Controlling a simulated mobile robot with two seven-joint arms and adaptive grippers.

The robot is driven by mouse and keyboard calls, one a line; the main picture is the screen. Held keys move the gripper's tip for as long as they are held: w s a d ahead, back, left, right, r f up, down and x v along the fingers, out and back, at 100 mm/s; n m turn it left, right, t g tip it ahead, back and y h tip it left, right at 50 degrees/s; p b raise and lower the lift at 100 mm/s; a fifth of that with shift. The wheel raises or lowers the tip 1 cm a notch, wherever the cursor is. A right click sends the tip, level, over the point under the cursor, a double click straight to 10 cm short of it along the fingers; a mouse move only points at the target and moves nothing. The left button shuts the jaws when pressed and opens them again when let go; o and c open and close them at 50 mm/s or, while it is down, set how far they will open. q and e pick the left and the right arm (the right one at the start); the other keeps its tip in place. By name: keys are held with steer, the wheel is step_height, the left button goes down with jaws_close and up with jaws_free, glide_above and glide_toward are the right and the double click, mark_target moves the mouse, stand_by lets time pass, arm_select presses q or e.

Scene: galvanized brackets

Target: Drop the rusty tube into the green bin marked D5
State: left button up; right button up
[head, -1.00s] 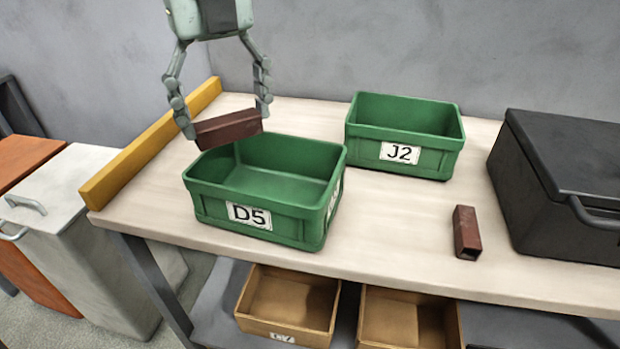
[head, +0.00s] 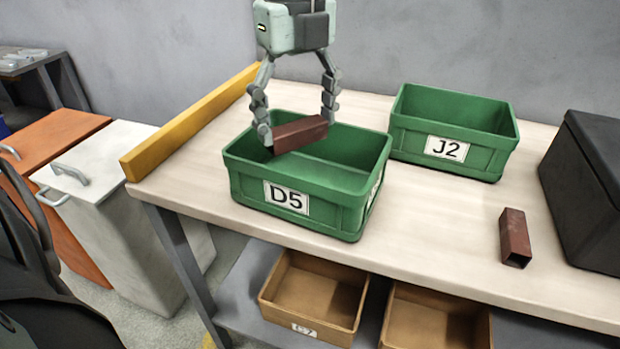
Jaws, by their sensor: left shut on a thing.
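My left gripper (head: 298,122) comes down from the top of the head view, its two fingers shut on a rusty square tube (head: 300,134). The tube is held roughly level over the opening of the green bin marked D5 (head: 325,208), near its back left part. The bin stands on the table and the part of its inside that shows is empty. A second rusty tube (head: 514,238) lies on the table at the right, apart from any gripper. My right gripper is not in view.
A green bin marked J2 (head: 462,167) stands right of D5. A black box (head: 590,190) is at the right edge. A yellow rail (head: 185,125) runs along the table's left edge. Brown bins (head: 312,320) sit on the shelf below. Bare tabletop (head: 440,225) lies before J2.

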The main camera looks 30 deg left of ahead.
arm_select(q)
steer(key=shift+f, duration=0.3)
steer(key=o, duration=1.3)
steer(key=shift+c, duration=0.2)
step_height(320, 180, up, 12)
steer(key=shift+s, duration=0.1)
